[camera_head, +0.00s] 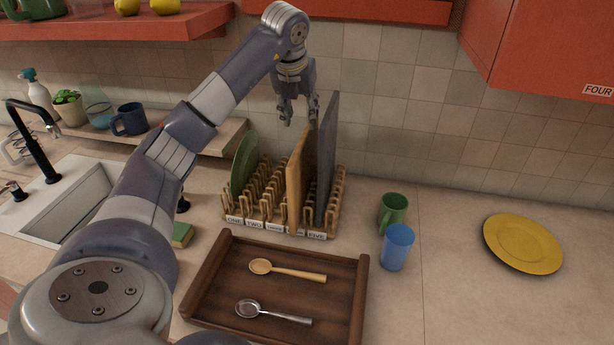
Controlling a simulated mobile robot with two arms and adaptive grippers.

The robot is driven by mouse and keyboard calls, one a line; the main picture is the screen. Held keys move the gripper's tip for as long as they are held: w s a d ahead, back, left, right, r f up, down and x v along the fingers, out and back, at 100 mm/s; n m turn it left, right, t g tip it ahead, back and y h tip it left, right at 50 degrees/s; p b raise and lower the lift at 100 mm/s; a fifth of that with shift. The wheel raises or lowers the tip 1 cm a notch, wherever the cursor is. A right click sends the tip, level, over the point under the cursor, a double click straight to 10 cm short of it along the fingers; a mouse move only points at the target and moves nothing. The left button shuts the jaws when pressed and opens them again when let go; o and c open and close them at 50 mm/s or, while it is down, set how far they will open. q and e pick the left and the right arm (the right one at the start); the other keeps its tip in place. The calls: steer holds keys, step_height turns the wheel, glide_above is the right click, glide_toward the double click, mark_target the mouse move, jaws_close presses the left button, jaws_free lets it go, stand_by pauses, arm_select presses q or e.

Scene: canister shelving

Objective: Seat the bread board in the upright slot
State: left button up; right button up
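A slatted wooden rack (266,221) stands on the counter near the wall, with label tags along its front; ONE, TWO and FIVE are readable. The wooden bread board (297,177) stands upright in the rack, near the tag just left of FIVE. A dark grey board (326,155) stands upright to its right, and a green plate (243,164) stands at the left end. My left gripper (300,111) is just above the top of the bread board, fingers pointing down and apart, with nothing visibly held. Whether a finger touches the board cannot be told. My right gripper is not in view.
A brown tray (361,300) with a wooden spoon (288,271) and a metal spoon (272,313) lies in front of the rack. A green mug (393,212), a blue cup (397,247) and a yellow plate (523,244) are to the right. A red shelf (120,27) hangs above left.

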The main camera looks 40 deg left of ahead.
mark_target(303, 138)
arm_select(q)
steer(key=f, duration=0.1)
steer(key=f+b, duration=0.2)
steer(key=shift+w+f, duration=0.25)
steer(key=shift+f, duration=0.05)
steer(key=shift+f+b, duration=0.15)
steer(key=shift+b, duration=0.15)
steer(key=shift+w+f, duration=0.1)
steer(key=shift+f, duration=0.15)
steer(key=p+x, duration=0.1)
steer(key=x, duration=0.4)
steer(key=shift+a+p, duration=0.1)
steer(key=shift+p, duration=0.2)
steer(key=shift+f+p, duration=0.55)
steer(key=p+x, duration=0.1)
steer(key=x, duration=0.2)
steer(key=shift+s+p, duration=0.2)
steer(key=shift+p, duration=0.2)
steer(key=shift+w+f, duration=0.2)
steer(key=shift+f, duration=0.4)
jaws_close()
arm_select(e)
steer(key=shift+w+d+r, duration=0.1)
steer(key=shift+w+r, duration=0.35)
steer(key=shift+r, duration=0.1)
